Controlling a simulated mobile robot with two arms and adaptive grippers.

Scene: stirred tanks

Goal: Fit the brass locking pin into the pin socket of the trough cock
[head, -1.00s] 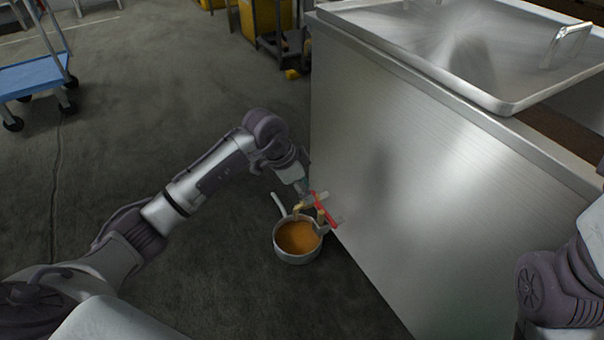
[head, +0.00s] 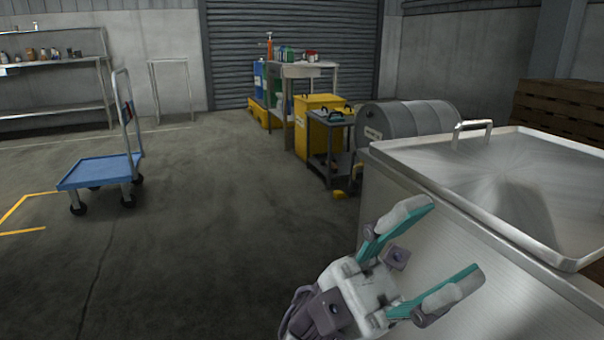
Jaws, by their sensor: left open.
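My left gripper (head: 444,248) is raised in front of the steel trough (head: 470,240), at the lower middle of the head view. Its two teal-lined fingers are spread wide with nothing between them. The trough stands at the right with its metal lid (head: 490,180) on top. The trough cock and its pin socket are out of view. I cannot see the brass locking pin. My right gripper is out of view.
A blue trolley (head: 98,171) stands on the floor at left. A dark cart (head: 330,150), a yellow bin (head: 314,112) and a grey drum (head: 410,128) stand behind the trough. A shelf (head: 55,75) is at the back left. The floor between is clear.

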